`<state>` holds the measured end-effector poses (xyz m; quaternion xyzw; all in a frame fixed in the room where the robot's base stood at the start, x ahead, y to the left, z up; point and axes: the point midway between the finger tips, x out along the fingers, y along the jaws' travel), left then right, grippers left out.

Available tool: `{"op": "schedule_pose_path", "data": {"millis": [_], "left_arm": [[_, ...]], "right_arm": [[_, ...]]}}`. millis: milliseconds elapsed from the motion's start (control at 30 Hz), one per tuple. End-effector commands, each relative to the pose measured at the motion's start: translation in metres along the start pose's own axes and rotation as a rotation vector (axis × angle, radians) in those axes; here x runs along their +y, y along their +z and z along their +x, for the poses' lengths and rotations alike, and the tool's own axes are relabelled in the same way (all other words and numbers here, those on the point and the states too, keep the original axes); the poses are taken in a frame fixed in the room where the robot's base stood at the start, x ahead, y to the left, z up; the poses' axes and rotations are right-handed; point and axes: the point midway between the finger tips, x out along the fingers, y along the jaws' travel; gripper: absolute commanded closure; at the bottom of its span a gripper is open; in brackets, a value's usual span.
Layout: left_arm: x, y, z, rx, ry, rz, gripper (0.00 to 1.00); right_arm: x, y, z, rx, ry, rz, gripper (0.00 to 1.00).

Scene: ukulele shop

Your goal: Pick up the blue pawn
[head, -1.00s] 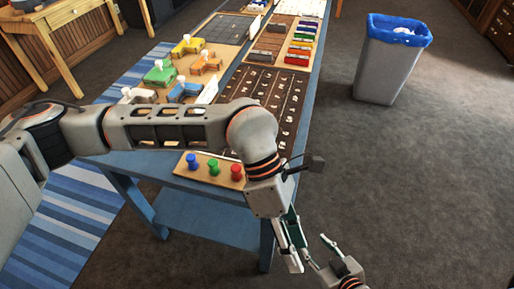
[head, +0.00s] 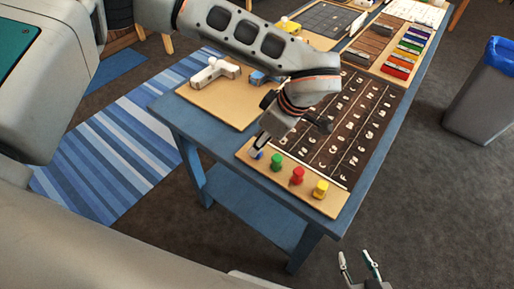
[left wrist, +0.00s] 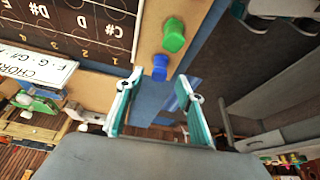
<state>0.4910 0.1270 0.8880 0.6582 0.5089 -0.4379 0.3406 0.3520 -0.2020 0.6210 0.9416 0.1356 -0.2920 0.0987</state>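The blue pawn (head: 259,155) stands at the left end of a row of pawns on the tan edge of a chord board (head: 328,205), partly hidden by my left gripper (head: 262,143). In the left wrist view the blue pawn (left wrist: 160,67) appears between and just beyond the tips of my left gripper (left wrist: 159,78). Its fingers are spread and empty, one on each side of the pawn. Whether a finger touches it I cannot tell. My right gripper (head: 360,265) is open and empty over the floor at the bottom of the head view.
A green pawn (head: 276,160), red pawn (head: 297,175) and yellow pawn (head: 320,189) stand beside the blue one. A grey bin (head: 482,105) stands right of the blue table (head: 225,165). The floor in front is clear.

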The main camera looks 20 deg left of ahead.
Motion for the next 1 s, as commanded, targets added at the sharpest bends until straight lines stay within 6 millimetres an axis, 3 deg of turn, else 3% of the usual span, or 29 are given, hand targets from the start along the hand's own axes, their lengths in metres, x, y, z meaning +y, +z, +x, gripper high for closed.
{"op": "schedule_pose_path", "data": {"millis": [300,567,600,700,733,1000], "left_arm": [[-0.001,0.001,0.042,-0.001,-0.003,-0.001,0.63],[0.0,0.001,0.045,-0.001,0.0,0.0,0.63],[0.0,0.001,0.045,-0.001,0.0,0.0,0.65],[0.0,0.001,0.045,-0.001,0.0,0.0,0.91],[0.0,0.001,0.045,-0.001,0.0,0.0,0.95],[0.0,0.001,0.045,-0.001,0.0,0.0,0.95]], "right_arm": [[-0.001,0.003,-0.001,-0.006,-0.002,0.001,0.6],[0.0,0.001,0.0,-0.003,-0.001,0.0,0.6],[0.0,0.001,0.001,-0.003,-0.001,0.0,0.6],[0.0,0.001,0.001,-0.003,-0.001,0.0,0.6],[0.0,0.001,0.001,-0.003,-0.001,0.0,0.6],[0.0,0.001,0.001,-0.002,-0.001,0.0,0.6]]}}
